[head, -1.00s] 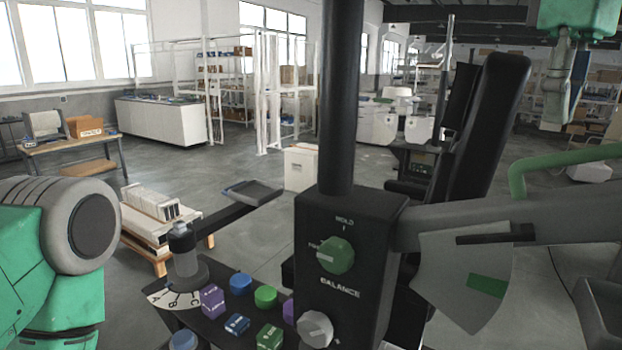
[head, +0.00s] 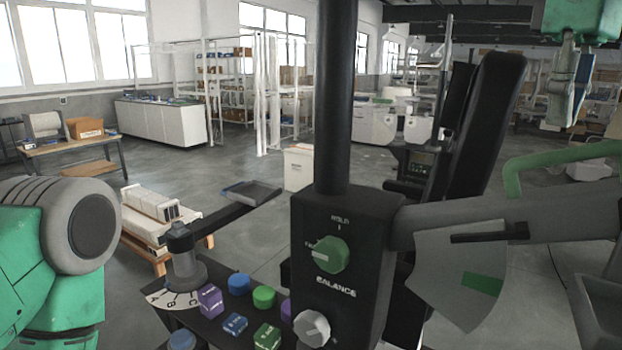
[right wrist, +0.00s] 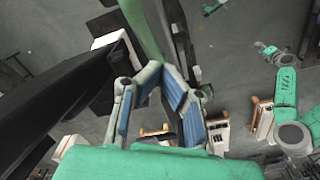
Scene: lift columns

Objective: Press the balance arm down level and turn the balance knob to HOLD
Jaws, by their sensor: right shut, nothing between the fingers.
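The balance arm (head: 560,215) is a thick grey bar running right from the black control column, rising slightly to the right. A green bar handle (head: 555,166) shows above it. A grey sector plate (head: 440,275) with a green mark hangs below the arm. The green balance knob (head: 332,255) sits on the column face, its white mark pointing left, away from HOLD at the top. My right gripper (head: 565,110) hangs at top right, shut and empty, above the green handle. In the right wrist view its blue-padded fingers (right wrist: 163,80) are beside a green bar. My left gripper is out of view.
A grey knob (head: 312,328) sits below the balance knob. A sloped panel with coloured buttons (head: 264,297) and a lever (head: 184,262) stands left of the column. A black upright post (head: 337,100) rises from the column. A pallet of boxes (head: 150,225) stands on the floor behind.

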